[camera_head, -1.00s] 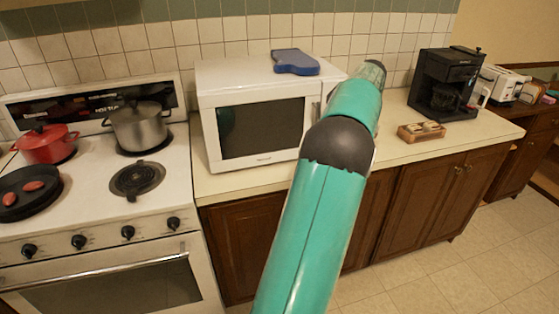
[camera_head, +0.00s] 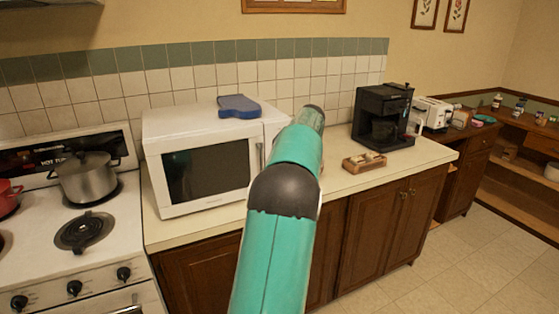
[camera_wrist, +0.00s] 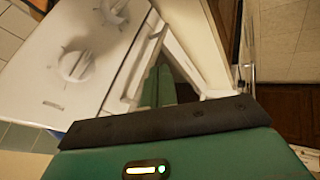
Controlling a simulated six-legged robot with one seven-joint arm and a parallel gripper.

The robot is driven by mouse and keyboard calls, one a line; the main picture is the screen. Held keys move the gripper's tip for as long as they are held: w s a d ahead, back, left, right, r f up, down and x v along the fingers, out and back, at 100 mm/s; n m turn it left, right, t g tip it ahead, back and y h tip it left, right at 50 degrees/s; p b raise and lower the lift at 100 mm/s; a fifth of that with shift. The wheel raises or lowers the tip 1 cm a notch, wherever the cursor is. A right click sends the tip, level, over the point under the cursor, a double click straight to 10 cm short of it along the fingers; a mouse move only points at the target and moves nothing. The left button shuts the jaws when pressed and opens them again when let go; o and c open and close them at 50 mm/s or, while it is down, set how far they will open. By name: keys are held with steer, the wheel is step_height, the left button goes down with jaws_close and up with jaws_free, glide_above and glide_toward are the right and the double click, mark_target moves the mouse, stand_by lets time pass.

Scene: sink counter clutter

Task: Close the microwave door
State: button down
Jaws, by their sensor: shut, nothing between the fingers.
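The white microwave (camera_head: 158,190) stands on the counter in the head view, its dark window facing front. In the wrist view its control panel (camera_wrist: 75,60) with two knobs shows at close range. My gripper (camera_wrist: 168,90) is shut and empty near this gap; contact cannot be told. In the head view my arm hides the gripper and the microwave's right front.
A blue item (camera_head: 238,106) lies on the microwave. The stove with a steel pot (camera_head: 85,178) is at left. A small wooden tray (camera_head: 364,163) and a black coffee maker (camera_head: 383,118) stand to the right. Floor (camera_head: 400,285) in front of the right cabinets is clear.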

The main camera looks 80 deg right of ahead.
steer(key=d+v, duration=0.1)
steer(key=v, duration=0.9)
steer(key=shift+s, duration=0.3)
steer(key=shift+a+r, duration=0.1)
steer(key=w+a+r, duration=0.2)
steer(key=w+a, duration=0.3)
steer(key=w, duration=0.8)
steer(key=w+a+m+g+y, duration=0.1)
steer(key=w+a, duration=0.9)
steer(key=a, duration=0.3)
steer(key=w+a+m+y, duration=0.1)
steer(key=w+a, duration=1)
steer(key=a, duration=0.3)
steer(key=a+f, duration=0.3)
steer(key=a, duration=2)
steer(key=s+a+f, duration=0.4)
steer(key=a, duration=0.3)
steer(key=s+a+f+m+y, duration=0.1)
steer(key=s+a+f, duration=0.3)
steer(key=a, duration=0.3)
steer(key=shift+a+f+y, duration=0.3)
steer(key=shift+a+f, duration=0.1)
